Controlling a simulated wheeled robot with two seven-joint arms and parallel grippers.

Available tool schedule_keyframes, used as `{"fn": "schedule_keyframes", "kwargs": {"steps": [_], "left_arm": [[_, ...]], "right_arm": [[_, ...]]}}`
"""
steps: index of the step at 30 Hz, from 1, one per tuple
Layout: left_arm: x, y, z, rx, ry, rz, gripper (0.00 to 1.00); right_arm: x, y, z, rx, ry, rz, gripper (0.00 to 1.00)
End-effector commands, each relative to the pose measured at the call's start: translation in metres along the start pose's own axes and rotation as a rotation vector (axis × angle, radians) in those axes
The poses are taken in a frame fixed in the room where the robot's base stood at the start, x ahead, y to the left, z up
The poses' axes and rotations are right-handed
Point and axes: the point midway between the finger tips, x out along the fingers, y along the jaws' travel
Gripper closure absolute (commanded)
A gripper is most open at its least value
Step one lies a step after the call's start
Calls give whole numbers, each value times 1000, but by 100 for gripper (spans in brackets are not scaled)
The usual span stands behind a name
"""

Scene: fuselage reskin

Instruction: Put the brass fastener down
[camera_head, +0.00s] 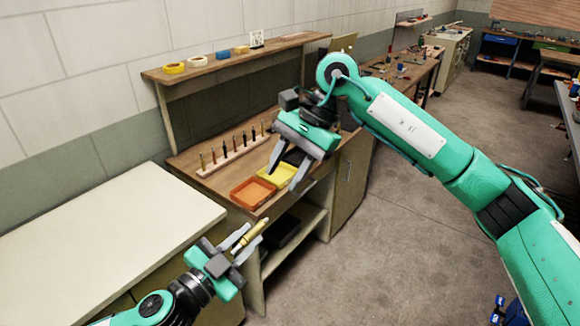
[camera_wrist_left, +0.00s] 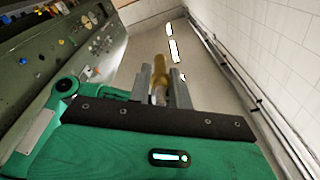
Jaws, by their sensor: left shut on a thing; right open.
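The brass fastener (camera_head: 252,234) is held tilted in my left gripper (camera_head: 240,240), in front of the bench's near edge. It also shows in the left wrist view (camera_wrist_left: 160,68), standing out between the two grey fingers of my left gripper (camera_wrist_left: 160,85). My left gripper is shut on it. My right gripper (camera_head: 284,172) is open, its fingers pointing down over the yellow tray (camera_head: 268,184). An orange tray (camera_head: 252,193) sits beside the yellow one at the bench's front edge. My right gripper partly hides the yellow tray.
A rack (camera_head: 232,158) with several upright fasteners or tools stands behind the trays. A shelf (camera_head: 235,58) above holds tape rolls and small blocks. A pale cabinet top (camera_head: 100,235) at the left is bare. Open floor (camera_head: 400,240) lies to the right.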

Motion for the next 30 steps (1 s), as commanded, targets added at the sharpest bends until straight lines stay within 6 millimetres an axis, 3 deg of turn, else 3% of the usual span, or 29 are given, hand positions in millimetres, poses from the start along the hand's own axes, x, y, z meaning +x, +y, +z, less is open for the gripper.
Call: {"fn": "schedule_keyframes", "kwargs": {"steps": [3, 7, 21, 30], "left_arm": [[0, 0, 0, 0, 0, 0, 100], [0, 0, 0, 0, 0, 0, 100], [0, 0, 0, 0, 0, 0, 100], [0, 0, 0, 0, 0, 0, 100]], "right_arm": [[-5, 4, 0, -32, 48, 20, 59], [3, 5, -1, -40, 59, 26, 59], [86, 7, -4, -37, 53, 25, 59], [111, 7, -6, -37, 56, 23, 59]]}}
